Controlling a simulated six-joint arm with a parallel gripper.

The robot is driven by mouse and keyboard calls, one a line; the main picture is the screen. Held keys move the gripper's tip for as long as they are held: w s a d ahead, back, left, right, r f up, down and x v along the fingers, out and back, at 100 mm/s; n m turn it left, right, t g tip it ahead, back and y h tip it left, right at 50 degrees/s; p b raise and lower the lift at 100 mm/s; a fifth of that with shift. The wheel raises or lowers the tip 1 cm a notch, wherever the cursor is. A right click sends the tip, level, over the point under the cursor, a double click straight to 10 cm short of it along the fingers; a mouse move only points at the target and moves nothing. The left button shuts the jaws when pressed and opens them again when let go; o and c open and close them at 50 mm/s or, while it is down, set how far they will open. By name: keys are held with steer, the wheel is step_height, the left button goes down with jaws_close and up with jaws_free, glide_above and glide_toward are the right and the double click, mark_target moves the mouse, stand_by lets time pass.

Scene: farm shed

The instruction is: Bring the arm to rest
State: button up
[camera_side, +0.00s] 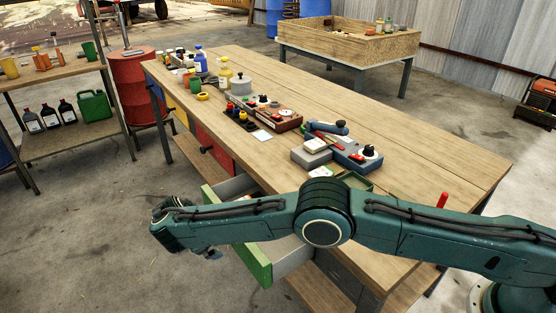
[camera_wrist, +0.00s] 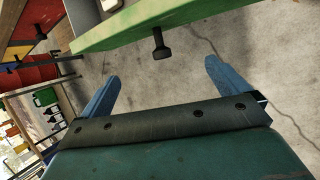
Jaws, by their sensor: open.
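My gripper (camera_wrist: 160,85) is open and empty in the wrist view, its two blue fingers spread apart. Ahead of it is the green front of a pulled-out drawer (camera_wrist: 185,22) with a dark knob (camera_wrist: 160,44). The fingers are apart from the knob. In the side view my arm stretches left across the near end of the wooden workbench (camera_side: 440,150), over the open green drawer (camera_side: 252,262). There my gripper (camera_side: 210,254) hangs low at the left, by the drawer front; its fingers are mostly hidden.
Bottles, tins and tools cover the bench's left side, including a blue-grey case (camera_side: 358,156). The bench's right side is mostly clear. A red drum (camera_side: 138,88) and a shelf (camera_side: 80,137) stand left. A wooden box table (camera_side: 345,45) stands behind. Concrete floor left of the drawer is free.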

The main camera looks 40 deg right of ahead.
steer(key=s+d+r+m+y, duration=0.1)
steer(key=d+r+m, duration=0.1)
steer(key=d+r, duration=0.45)
steer(key=d+r+m, duration=0.2)
steer(key=d+r, duration=0.2)
steer(key=r, duration=0.6)
steer(key=s+d+r+m+y, duration=0.1)
steer(key=d+r+m, duration=0.1)
steer(key=d+r, duration=0.5)
steer(key=s+d+r+m+y, duration=0.1)
steer(key=s+d+r+m, duration=0.4)
steer(key=s+d+r, duration=0.55)
steer(key=s+d+f+m, duration=0.1)
steer(key=s+m, duration=0.1)
steer(key=s, duration=0.7)
steer(key=s+d+f+m+y, duration=0.1)
steer(key=s+d+m, duration=0.1)
steer(key=s, duration=0.6)
steer(key=s+d+f+m+t, duration=0.1)
steer(key=s+m, duration=0.1)
steer(key=s, duration=0.7)
steer(key=shift+s+d, duration=0.15)
steer(key=shift+s, duration=0.2)
